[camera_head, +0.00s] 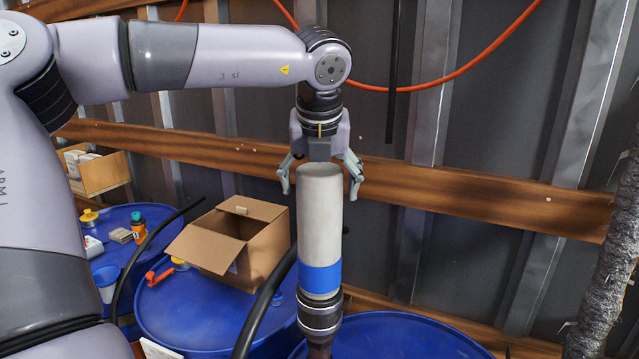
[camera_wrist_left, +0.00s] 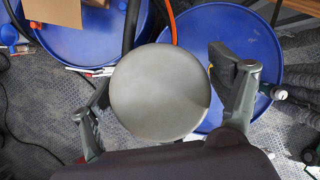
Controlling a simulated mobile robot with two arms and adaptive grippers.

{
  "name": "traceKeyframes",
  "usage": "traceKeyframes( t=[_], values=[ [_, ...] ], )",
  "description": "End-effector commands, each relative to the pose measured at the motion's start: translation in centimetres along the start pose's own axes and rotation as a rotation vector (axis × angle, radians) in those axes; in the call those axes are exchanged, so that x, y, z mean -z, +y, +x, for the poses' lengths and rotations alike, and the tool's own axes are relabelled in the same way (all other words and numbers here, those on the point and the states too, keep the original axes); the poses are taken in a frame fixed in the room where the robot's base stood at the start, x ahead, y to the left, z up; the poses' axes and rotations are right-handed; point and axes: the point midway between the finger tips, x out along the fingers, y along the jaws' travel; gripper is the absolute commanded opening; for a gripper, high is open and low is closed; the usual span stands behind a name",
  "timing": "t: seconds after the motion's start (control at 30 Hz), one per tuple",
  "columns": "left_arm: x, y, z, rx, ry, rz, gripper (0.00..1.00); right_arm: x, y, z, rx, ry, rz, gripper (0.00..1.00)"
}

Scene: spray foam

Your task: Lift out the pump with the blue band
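The pump is a tall pale grey cylinder (camera_head: 320,220) with a blue band (camera_head: 320,278) near its lower end and a dark ringed collar below that. It stands upright in the head view, and its bottom runs out of the frame. My left gripper (camera_head: 320,186) is right above it, pointing down. Its fingers are spread on either side of the pump's top, with a visible gap on both sides. In the left wrist view, the round flat pump top (camera_wrist_left: 160,92) lies between the open fingers. My right gripper is not in view.
Blue drums stand around the pump, one at the front right (camera_head: 400,338) and one at the left (camera_head: 190,312) bearing an open cardboard box (camera_head: 240,245). A black hose (camera_head: 262,315) runs close beside the pump. A metal wall with wooden beams (camera_head: 470,198) is behind.

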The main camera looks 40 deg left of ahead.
Motion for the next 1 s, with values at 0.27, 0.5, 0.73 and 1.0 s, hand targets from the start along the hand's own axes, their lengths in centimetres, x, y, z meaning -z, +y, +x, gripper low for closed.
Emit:
traceKeyframes(
  t=[0.27,0.5,0.73,1.0],
  values=[
    [-0.01,0.0,-0.05,0.0,0.0,0.0,0.61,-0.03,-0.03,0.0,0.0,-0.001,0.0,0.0],
    [-0.01,-0.01,-0.05,0.0,0.0,0.0,0.45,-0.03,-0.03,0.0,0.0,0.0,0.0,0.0],
    [-0.02,-0.01,-0.06,0.0,-0.001,0.0,0.3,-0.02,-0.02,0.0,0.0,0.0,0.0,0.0],
    [-0.02,-0.02,-0.07,0.001,-0.001,0.0,0.12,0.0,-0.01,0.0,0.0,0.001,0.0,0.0]
  ],
)
